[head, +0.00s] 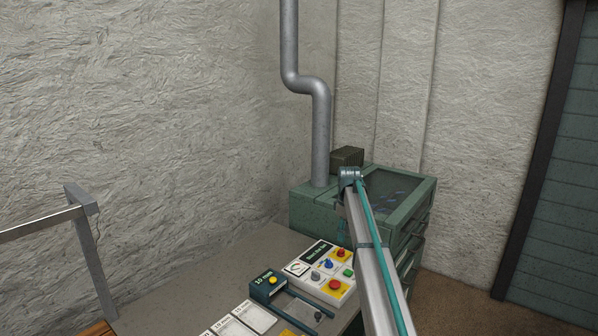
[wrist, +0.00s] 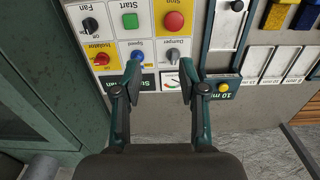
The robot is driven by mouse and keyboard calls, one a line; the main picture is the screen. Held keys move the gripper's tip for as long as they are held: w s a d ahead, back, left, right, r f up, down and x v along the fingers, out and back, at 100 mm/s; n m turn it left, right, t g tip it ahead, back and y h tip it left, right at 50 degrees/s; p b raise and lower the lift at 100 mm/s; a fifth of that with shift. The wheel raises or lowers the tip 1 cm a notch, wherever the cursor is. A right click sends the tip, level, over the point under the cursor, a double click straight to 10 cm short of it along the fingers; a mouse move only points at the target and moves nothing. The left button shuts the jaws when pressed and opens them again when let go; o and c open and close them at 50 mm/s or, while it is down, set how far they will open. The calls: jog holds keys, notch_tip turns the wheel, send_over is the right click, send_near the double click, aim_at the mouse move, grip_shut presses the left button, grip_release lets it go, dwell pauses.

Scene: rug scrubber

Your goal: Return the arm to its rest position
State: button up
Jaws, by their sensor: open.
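My gripper (wrist: 160,82) shows in the wrist view with its two dark green fingers spread apart and nothing between them. The fingertips are over the lower edge of the control panel as pictured, near its small gauge (wrist: 172,82). I cannot tell whether they touch it. The control panel (head: 320,270) shows in the head view on the grey bench top. In the wrist view it appears upside down, with a green Start button (wrist: 130,20) and a red Stop button (wrist: 174,21). The gripper's fingers cannot be made out in the head view.
A dark timer box (head: 268,285) and white cards (head: 233,327) lie on the bench (head: 200,275). A metal rail (head: 90,250) stands at left.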

jog(key=s+f+m, duration=0.4)
jog(key=s+f, duration=1.2)
jog(key=f, duration=0.3)
jog(key=s+f+m, duration=0.2)
jog(key=s+f, duration=0.2)
jog(key=s, duration=0.5)
jog(key=s+f+m, duration=0.2)
jog(key=s+f, duration=0.3)
jog(key=s, duration=0.5)
jog(key=s+f+m, duration=0.2)
jog(key=s+f, duration=0.2)
jog(key=s, duration=0.5)
jog(key=s+f+g+b, duration=0.6)
jog(key=s+f+b, duration=0.4)
jog(key=s+f, duration=1.9)
jog(key=shift+s+d+g, duration=0.4)
jog(key=shift+s+d, duration=0.05)
jog(key=shift+s, duration=0.3)
jog(key=shift+f, duration=0.1)
